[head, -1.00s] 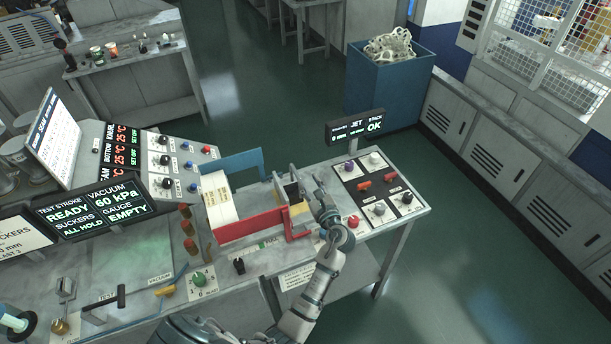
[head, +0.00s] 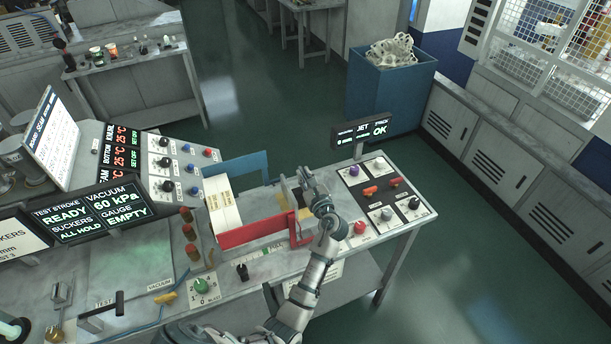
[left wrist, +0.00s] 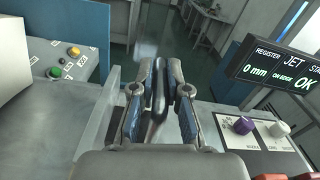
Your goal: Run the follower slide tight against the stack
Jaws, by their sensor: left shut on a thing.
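The stack (head: 224,208), a cream-white block, stands at the left end of the red-fronted magazine (head: 252,234). The follower slide (head: 289,194), with an upright grey plate, is near the magazine's right end. A gap shows between it and the stack. My left gripper (head: 306,182) is at the follower slide, on its right side. In the left wrist view its fingers (left wrist: 160,92) are closed together around a thin dark grey part, seemingly the slide's handle. The fingers and wrist hide much of the slide.
A knob panel (head: 385,195) and a display (head: 362,133) reading OK stand to the right. A red button (head: 360,227) sits close to my wrist. A blue plate (head: 237,169) rises behind the magazine. Screens (head: 90,215) and more knobs are at the left.

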